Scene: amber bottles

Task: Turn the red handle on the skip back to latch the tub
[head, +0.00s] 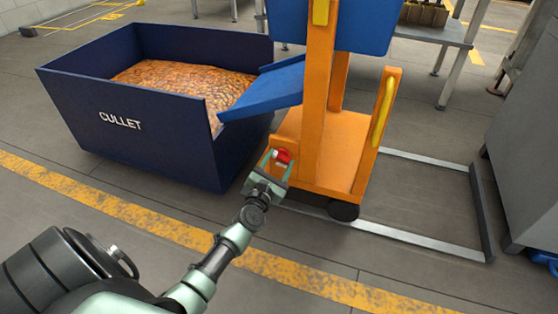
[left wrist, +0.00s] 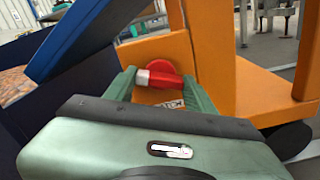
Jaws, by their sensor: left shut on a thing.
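The red handle (head: 283,156) sits low on the orange frame of the skip cart (head: 318,150). My left gripper (head: 276,160) is at the handle, with its two green fingers on either side of it. In the left wrist view the red handle (left wrist: 160,77) lies across between the fingers of the gripper (left wrist: 160,84), with a round red base behind it on the orange panel. The gripper is shut on the handle. The blue tub (head: 358,25) is on the orange frame, with a blue chute (head: 262,90) sloping to the left. My right gripper is not in view.
A dark blue bin marked CULLET (head: 150,130), filled with amber pieces, stands left of the cart. A metal floor frame (head: 410,237) lies right of the cart. A grey cabinet (head: 525,140) is at the far right. The floor in front is clear, with a yellow stripe.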

